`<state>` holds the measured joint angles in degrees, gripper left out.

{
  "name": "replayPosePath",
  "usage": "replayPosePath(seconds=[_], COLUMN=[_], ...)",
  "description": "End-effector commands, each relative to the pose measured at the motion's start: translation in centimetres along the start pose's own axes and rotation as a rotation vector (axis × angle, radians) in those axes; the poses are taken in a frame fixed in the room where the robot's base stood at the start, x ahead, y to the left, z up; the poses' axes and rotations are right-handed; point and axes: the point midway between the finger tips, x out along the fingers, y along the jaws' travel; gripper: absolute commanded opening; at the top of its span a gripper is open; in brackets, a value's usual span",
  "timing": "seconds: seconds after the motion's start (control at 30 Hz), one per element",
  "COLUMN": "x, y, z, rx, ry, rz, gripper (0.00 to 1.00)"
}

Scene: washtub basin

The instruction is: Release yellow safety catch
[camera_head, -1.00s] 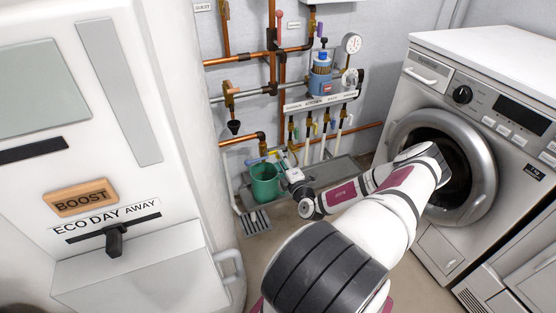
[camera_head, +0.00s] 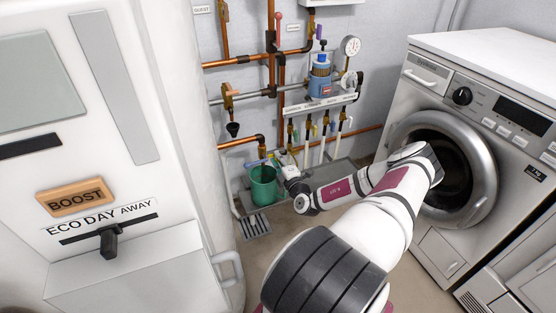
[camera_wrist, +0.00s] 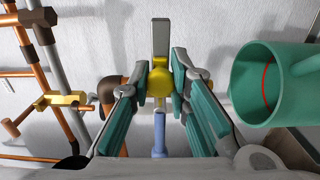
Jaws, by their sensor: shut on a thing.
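In the wrist view the yellow catch (camera_wrist: 160,82) sits between the two teal-padded fingers of my gripper (camera_wrist: 160,76). My gripper is shut on it near the fingertips. A grey flat lever (camera_wrist: 160,38) rises upright above the yellow part, and a blue rod (camera_wrist: 159,132) shows below it, between the fingers. In the head view my arm reaches to the pipework beside the green bucket (camera_head: 263,186). The catch and fingertips are too small and too covered there to make out.
The bucket, also in the wrist view (camera_wrist: 262,92), is close right of my fingers. Copper pipes (camera_wrist: 58,120) stand left. A blue-topped device (camera_head: 321,82) and gauge (camera_head: 350,46) are above. The washing machine (camera_head: 430,240) stands right, the white BOOST cabinet (camera_head: 120,185) left.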

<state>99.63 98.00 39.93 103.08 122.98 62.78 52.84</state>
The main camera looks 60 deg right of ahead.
Motion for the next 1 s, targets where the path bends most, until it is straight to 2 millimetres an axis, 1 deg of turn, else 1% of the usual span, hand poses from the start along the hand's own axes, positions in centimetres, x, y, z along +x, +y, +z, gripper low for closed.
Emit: replayPosePath(seconds=[0.2, 0.47, 0.5, 0.57, 0.87, 1.0], x=[0.0, 0.0, 0.0, 0.0, -0.1, -0.9], y=[0.0, -0.1, -0.1, -0.1, -0.1, -0.1], z=[2.4, 2.7, 2.7, 2.7, 2.6, 2.6], rx=[-0.003, -0.001, -0.001, -0.001, 0.0, -0.001], ry=[-0.002, -0.004, -0.004, -0.004, -0.002, -0.002], rz=[-0.002, -0.002, -0.002, -0.002, -0.002, -0.002], gripper=[0.0, 0.0, 0.26, 0.39, 0.39, 0.39])
